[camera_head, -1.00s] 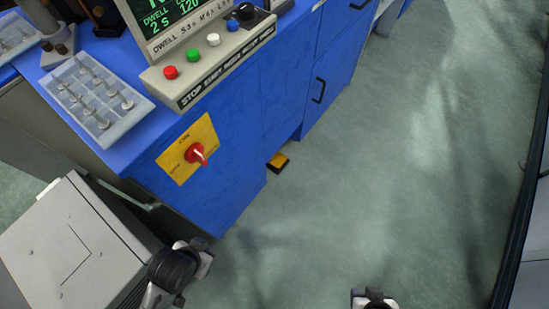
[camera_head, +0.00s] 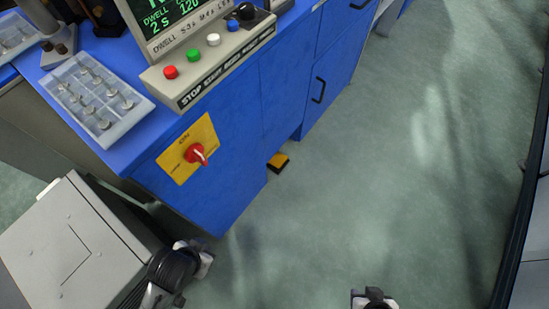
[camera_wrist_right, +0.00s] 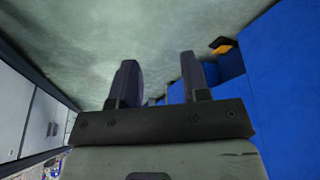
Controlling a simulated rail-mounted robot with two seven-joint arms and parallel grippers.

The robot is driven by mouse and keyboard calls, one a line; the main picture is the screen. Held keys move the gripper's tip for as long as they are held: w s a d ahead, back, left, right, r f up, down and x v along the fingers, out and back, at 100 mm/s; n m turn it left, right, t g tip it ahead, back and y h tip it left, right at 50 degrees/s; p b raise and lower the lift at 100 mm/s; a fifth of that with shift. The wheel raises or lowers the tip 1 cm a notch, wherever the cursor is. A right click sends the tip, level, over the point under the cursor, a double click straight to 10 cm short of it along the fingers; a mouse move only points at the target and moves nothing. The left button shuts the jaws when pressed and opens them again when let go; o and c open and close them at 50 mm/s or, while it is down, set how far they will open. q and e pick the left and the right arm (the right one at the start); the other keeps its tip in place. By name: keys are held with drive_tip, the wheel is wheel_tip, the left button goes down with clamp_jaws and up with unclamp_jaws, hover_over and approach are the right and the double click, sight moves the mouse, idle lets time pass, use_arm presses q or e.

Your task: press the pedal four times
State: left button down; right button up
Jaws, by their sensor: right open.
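The pedal (camera_head: 278,162) is a small block with a yellow top and dark sides. It sits on the floor at the foot of the blue cabinet in the head view. It also shows at the upper right of the right wrist view (camera_wrist_right: 221,44). My right gripper (camera_wrist_right: 159,82) is open, with nothing between its two dark fingers, and is apart from the pedal. In the head view only a small part of my right arm shows at the bottom edge. Part of my left arm shows at the lower left; its fingers cannot be seen.
A blue cabinet (camera_head: 225,150) carries a control panel (camera_head: 215,60) with coloured buttons, a red rotary switch (camera_head: 195,154) and a clear tray (camera_head: 97,95) of small parts. A grey box (camera_head: 70,245) stands at the lower left. The green floor (camera_head: 400,170) right of the pedal is clear.

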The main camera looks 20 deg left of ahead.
idle(0.4)
clamp_jaws()
idle(1.6)
